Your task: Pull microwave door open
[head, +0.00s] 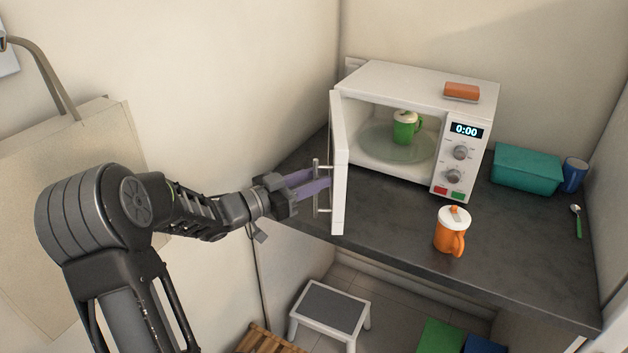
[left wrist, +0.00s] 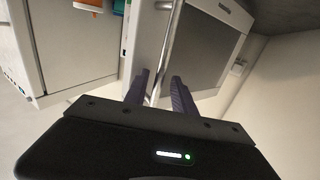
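The white microwave (head: 400,85) stands on the counter with its door (head: 339,165) swung wide open toward the front. A green mug with a pale lid (head: 406,128) sits on the glass turntable (head: 375,143) inside. The metal bar handle (head: 317,190) is on the door's outer face. My left gripper (head: 322,184) is at this handle. In the left wrist view, the handle bar (left wrist: 168,45) runs between the two purple fingers of my left gripper (left wrist: 160,76), with gaps visible on both sides. My right gripper is not in view.
An orange mug (head: 450,232) stands on the dark counter (head: 385,235) in front of the microwave. A teal box (head: 527,168), blue cup (head: 573,175) and green-handled spoon (head: 577,221) are at right. A step stool (head: 330,307) is below.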

